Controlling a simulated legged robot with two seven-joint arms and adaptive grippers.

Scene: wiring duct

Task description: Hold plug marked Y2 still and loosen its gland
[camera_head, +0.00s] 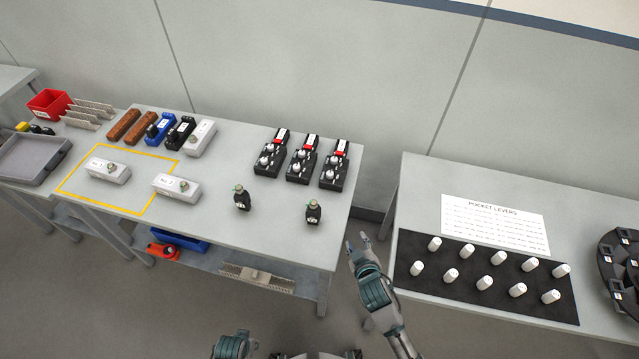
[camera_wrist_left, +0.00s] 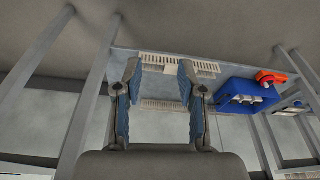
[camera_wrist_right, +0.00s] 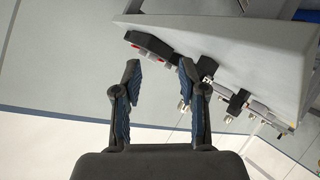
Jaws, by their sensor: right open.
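Two small black plugs with metal glands on top stand on the grey table in the head view: one left (camera_head: 242,198) and one right (camera_head: 313,212). Any markings are too small to read, so I cannot tell which is Y2. My right gripper (camera_head: 358,240) is open and empty, off the table's right edge, to the right of and below the right plug. In the right wrist view its fingers (camera_wrist_right: 158,75) are apart. My left gripper (camera_wrist_left: 158,75) is open and empty in its wrist view, facing the lower shelf; its fingers do not show in the head view.
The grey table (camera_head: 225,232) also holds white boxes (camera_head: 176,188), black switch units (camera_head: 300,167) and a yellow outline (camera_head: 150,210). A blue bin (camera_wrist_left: 250,94) sits on the shelf below. A second table (camera_head: 420,180) with white knobs stands right, across a gap.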

